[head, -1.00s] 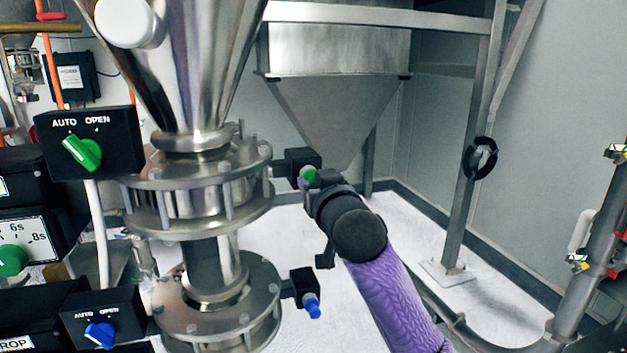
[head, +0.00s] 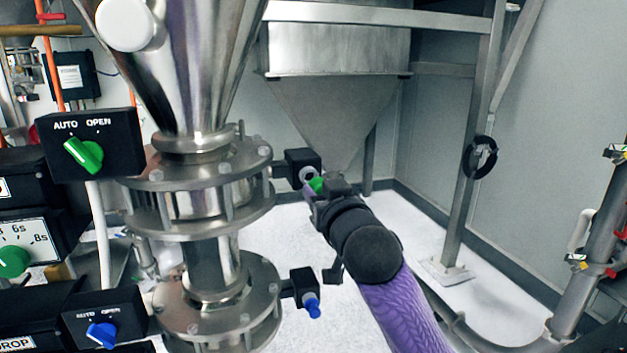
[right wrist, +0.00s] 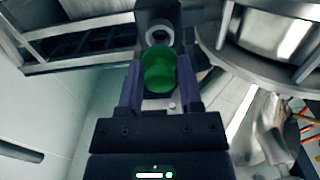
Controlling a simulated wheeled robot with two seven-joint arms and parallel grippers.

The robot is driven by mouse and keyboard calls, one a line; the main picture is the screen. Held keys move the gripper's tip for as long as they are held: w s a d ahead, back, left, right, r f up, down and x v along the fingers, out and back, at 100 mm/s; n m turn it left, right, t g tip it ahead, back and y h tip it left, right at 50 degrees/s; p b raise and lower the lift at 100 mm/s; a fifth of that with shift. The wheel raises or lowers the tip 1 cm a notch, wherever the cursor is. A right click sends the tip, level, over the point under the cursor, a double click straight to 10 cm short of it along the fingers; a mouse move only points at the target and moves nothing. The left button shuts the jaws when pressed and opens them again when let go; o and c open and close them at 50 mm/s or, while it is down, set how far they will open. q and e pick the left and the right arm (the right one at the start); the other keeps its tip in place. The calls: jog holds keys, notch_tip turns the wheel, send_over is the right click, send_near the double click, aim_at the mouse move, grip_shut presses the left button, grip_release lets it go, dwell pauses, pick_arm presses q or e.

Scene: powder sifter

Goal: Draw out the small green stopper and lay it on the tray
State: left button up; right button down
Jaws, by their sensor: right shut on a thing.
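The small green stopper (head: 317,184) is between the fingers of my right gripper (head: 315,190), which is shut on it. In the right wrist view the stopper (right wrist: 159,68) sits between the two purple fingers of the same gripper (right wrist: 159,82). A black block (head: 301,161) with a grey ring-shaped mouth (head: 307,174) is on the upper flange. The ring (right wrist: 158,35) shows just beyond the stopper in the wrist view. I cannot tell whether the stopper's tip is fully clear of the ring. No tray is recognisable. My left gripper is out of view.
The steel sifter column (head: 205,190) stands close left of my right gripper. A lower block (head: 303,283) carries a blue stopper (head: 313,307). Control boxes with a green knob (head: 83,155) and a blue knob (head: 102,334) are at left. A hopper (head: 338,110) hangs behind.

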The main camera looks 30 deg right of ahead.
jog(key=shift+v, duration=1.25)
dwell(1.0)
